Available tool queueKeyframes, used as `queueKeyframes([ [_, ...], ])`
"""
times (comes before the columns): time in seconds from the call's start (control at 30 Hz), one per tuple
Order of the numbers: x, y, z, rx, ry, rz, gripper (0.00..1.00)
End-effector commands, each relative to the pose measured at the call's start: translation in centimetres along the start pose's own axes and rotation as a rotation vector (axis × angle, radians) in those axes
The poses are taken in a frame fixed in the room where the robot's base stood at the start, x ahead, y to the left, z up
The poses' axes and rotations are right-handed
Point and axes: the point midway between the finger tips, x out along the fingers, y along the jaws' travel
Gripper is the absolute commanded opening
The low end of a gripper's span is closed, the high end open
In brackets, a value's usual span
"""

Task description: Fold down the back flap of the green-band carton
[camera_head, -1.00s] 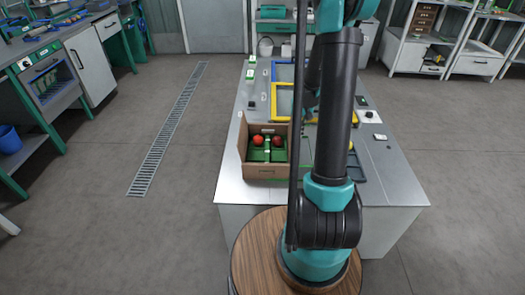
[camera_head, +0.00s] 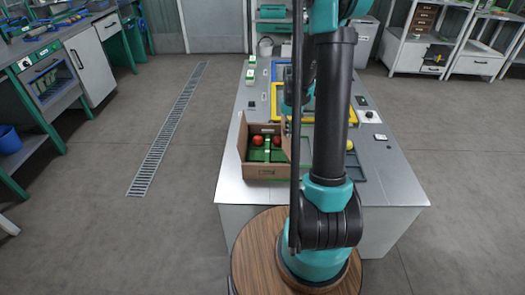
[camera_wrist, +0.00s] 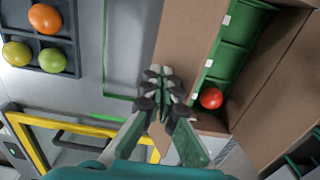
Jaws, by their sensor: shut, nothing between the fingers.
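The open brown carton (camera_head: 265,172) stands near the front left of the table, with a green divided insert and red tomatoes inside. Its side flaps stand up; the back flap (camera_head: 262,128) rises at the far edge. No green band can be made out. In the wrist view, the right side panel (camera_wrist: 187,45) runs beside my fingers, and one tomato (camera_wrist: 211,97) shows in the insert. My gripper (camera_wrist: 158,73) is shut and empty by the carton's back right corner; whether it touches the cardboard I cannot tell. In the head view my arm partly hides the gripper.
A yellow-rimmed frame (camera_wrist: 30,150) lies behind the carton. A dark tray (camera_wrist: 73,67) with orange, yellow and green tomatoes is to the right on the table. Small green-and-white boxes (camera_head: 250,76) stand at the back left. The table's left edge is close to the carton.

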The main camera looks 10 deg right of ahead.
Motion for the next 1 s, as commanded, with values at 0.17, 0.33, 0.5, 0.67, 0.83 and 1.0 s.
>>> queueKeyframes([
  [0.17,0.1,-0.6,0.0,-0.002,0.0,0.0,0.0],
  [0.33,0.4,-1.4,0.0,-0.001,0.0,0.0,0.0],
  [0.5,0.6,-1.8,0.0,-0.001,0.0,0.0,0.0],
  [0.67,1.1,-2.5,0.0,-0.002,0.0,0.0,0.0],
  [0.83,1.3,-2.9,0.0,-0.001,0.0,0.0,0.0],
  [1.0,2.0,-3.5,-0.1,-0.001,0.0,0.0,0.0],
])
